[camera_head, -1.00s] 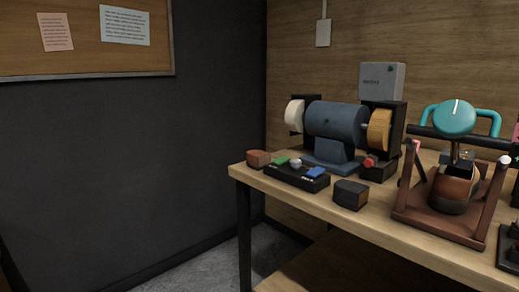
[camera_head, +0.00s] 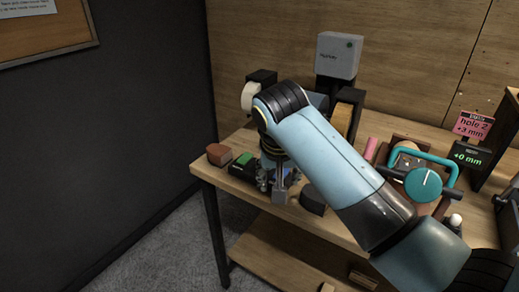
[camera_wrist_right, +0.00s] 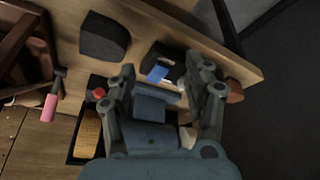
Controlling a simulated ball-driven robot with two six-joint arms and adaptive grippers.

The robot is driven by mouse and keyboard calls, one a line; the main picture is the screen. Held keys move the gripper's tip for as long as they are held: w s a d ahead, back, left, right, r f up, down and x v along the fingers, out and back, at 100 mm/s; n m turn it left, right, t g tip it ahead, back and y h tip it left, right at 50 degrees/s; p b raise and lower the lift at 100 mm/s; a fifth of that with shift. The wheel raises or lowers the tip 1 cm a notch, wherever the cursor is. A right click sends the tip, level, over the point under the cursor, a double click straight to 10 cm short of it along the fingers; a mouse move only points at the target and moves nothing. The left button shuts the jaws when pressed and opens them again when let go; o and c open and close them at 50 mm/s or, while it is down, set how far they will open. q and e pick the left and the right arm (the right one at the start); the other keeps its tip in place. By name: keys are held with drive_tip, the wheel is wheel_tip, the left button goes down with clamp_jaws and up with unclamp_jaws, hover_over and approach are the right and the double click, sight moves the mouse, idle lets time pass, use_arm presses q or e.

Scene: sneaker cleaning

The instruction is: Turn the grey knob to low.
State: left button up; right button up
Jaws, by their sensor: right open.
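The black control box (camera_head: 240,170) stands near the table's front left corner. Its green button (camera_head: 243,159) shows beside my right gripper, and its blue part shows in the wrist view (camera_wrist_right: 157,73) between my fingers. I cannot make out the grey knob; my gripper and forearm cover much of the box in the head view. My right gripper (camera_head: 273,188) points down over the box, and its open fingers also show in the wrist view (camera_wrist_right: 166,68). I cannot tell whether they touch anything. My left gripper is out of view.
A brown block (camera_head: 219,154) sits left of the box and a dark block (camera_head: 313,200) right of it. The grinder's pale wheel (camera_head: 250,97) and tan wheel (camera_head: 342,120) stand behind. A stand with a teal knob (camera_head: 423,184) is at right. The table's front edge is close.

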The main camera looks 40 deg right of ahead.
drive_tip(key=w+r+m, duration=0.4)
drive_tip(key=w, duration=0.7)
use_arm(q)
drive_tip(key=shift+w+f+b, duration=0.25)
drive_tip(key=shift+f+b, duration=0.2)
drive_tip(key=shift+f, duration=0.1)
use_arm(e)
drive_tip(key=shift+g+h, duration=0.3)
drive_tip(key=shift+h, duration=0.2)
drive_tip(key=x, duration=1.1)
drive_tip(key=shift+w+d, duration=0.15)
drive_tip(key=shift+d, duration=0.15)
clamp_jaws()
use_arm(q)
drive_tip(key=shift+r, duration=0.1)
